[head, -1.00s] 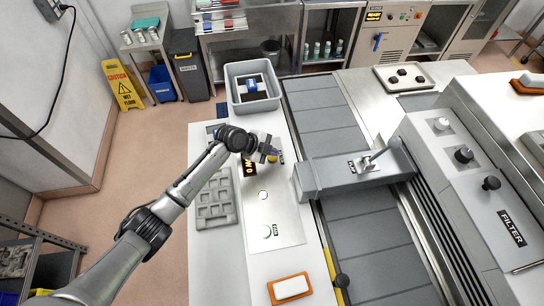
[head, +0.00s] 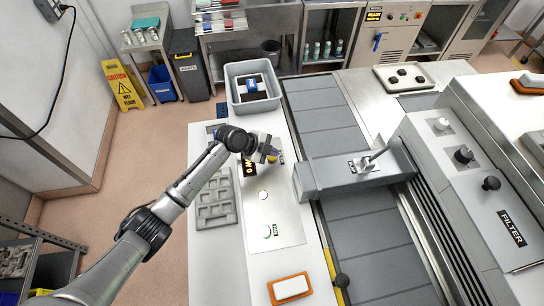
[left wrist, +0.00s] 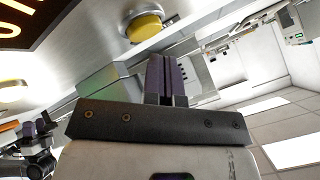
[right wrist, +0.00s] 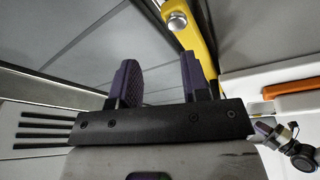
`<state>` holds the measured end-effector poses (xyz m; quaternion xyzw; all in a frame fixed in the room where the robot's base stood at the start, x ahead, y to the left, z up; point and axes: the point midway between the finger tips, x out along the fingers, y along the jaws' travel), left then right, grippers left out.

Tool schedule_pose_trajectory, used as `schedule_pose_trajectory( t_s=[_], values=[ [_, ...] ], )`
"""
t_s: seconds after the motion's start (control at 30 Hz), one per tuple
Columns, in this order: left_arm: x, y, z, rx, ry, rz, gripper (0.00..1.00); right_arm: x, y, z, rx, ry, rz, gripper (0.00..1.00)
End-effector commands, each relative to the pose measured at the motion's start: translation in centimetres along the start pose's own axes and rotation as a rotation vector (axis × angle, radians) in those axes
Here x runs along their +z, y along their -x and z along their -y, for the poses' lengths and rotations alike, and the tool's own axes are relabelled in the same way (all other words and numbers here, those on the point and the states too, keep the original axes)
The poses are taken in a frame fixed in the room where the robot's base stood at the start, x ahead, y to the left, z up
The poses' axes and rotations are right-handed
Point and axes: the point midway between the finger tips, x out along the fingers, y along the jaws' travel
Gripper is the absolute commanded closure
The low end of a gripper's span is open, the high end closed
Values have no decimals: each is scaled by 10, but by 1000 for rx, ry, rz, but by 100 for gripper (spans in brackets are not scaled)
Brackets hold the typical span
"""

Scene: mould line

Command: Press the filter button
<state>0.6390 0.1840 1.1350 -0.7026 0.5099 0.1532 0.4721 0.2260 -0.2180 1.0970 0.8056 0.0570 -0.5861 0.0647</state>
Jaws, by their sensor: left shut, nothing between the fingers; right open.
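A black label reading FILTER (head: 511,228) lies on the grey machine top at the right, with a black knob (head: 491,183) above it. I cannot tell which control the label belongs to. My left gripper (head: 265,152) is shut and empty over the steel control panel (head: 280,205), beside a yellow button (head: 272,159). In the left wrist view the yellow button (left wrist: 145,27) sits just beyond the shut fingers (left wrist: 166,75), apart from them. My right gripper (right wrist: 160,78) is open and empty in the right wrist view; the head view does not show it.
A lit display (head: 249,166) stands close to the left gripper. A grey tray (head: 217,200) lies left, a bin (head: 234,98) behind. A conveyor (head: 365,235) runs on the right.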

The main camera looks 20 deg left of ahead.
Motion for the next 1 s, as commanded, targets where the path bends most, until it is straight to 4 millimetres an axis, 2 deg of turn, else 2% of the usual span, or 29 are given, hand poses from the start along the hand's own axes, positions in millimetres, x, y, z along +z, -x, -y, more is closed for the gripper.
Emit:
schedule_pose_trajectory(
  t_s=[0.6,1.0],
  values=[
    [5,-6,-4,0,-1,0,100,3,-10,3,-6,-8,-1,57],
    [4,-6,-4,0,0,0,100,3,-10,1,-1,-1,1,57]
  ],
)
